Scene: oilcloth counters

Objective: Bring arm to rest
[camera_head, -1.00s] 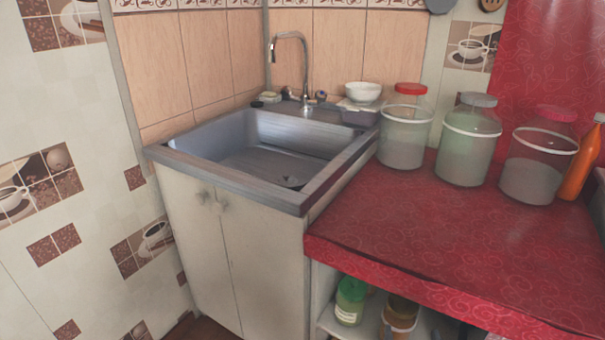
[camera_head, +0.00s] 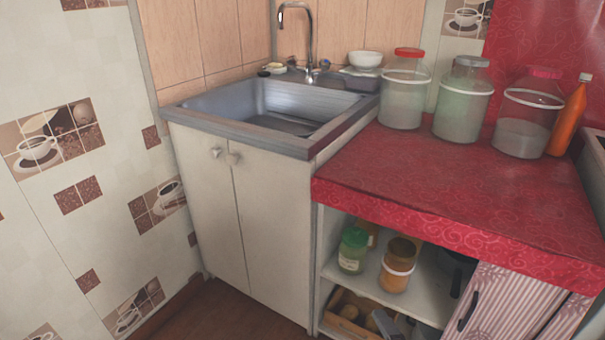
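Neither of my arms shows in the head view, and neither gripper is in view. Whether they are open, shut or holding anything is hidden from me. The view holds a sink (camera_head: 222,107) set in a white cabinet (camera_head: 258,218) and a counter with a red patterned oilcloth (camera_head: 450,180) to its right.
Large glass jars (camera_head: 403,98) and an orange bottle (camera_head: 568,122) stand at the counter's back. A white bowl (camera_head: 365,59) sits behind the sink. Smaller jars (camera_head: 397,268) and a wooden crate (camera_head: 345,325) fill the open shelves below. Some brown floor (camera_head: 225,318) is clear.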

